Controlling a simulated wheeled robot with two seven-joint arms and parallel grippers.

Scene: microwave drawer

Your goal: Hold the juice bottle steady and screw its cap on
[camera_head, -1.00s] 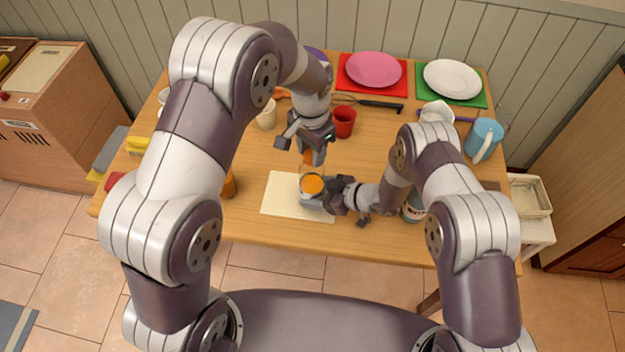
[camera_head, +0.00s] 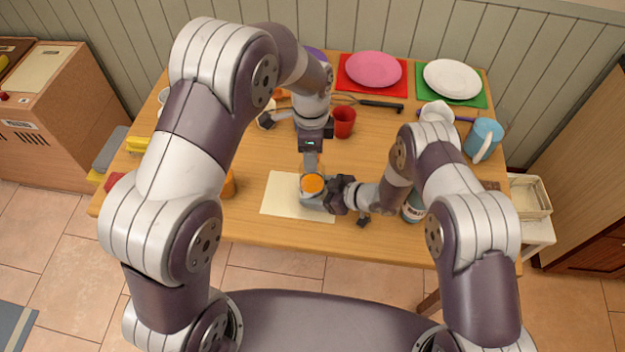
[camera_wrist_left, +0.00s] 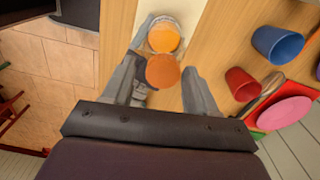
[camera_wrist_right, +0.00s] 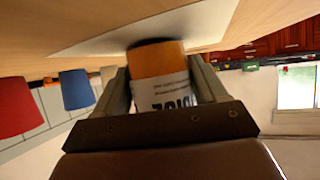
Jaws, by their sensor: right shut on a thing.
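The juice bottle (camera_head: 312,184) is on the cream mat, orange from above; its white label shows in the right wrist view (camera_wrist_right: 165,92). My right gripper (camera_head: 325,194) is shut on it from the right. In the left wrist view the bottle's round top (camera_wrist_left: 163,37) has a pale rim around orange. A flat orange disc, the cap (camera_wrist_left: 163,71), is between the fingers of my left gripper (camera_wrist_left: 160,68). Those fingers are apart, with a gap at the right; I cannot tell whether the left one touches the cap. In the head view my left gripper (camera_head: 310,163) hides the cap.
The mat (camera_head: 282,195) lies near the table's front edge. A red cup (camera_head: 343,122) stands close behind my left gripper. A jar (camera_head: 413,209) is by my right arm, and an orange item (camera_head: 229,186) is at the left. Plates and a blue mug (camera_head: 484,138) stand farther back.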

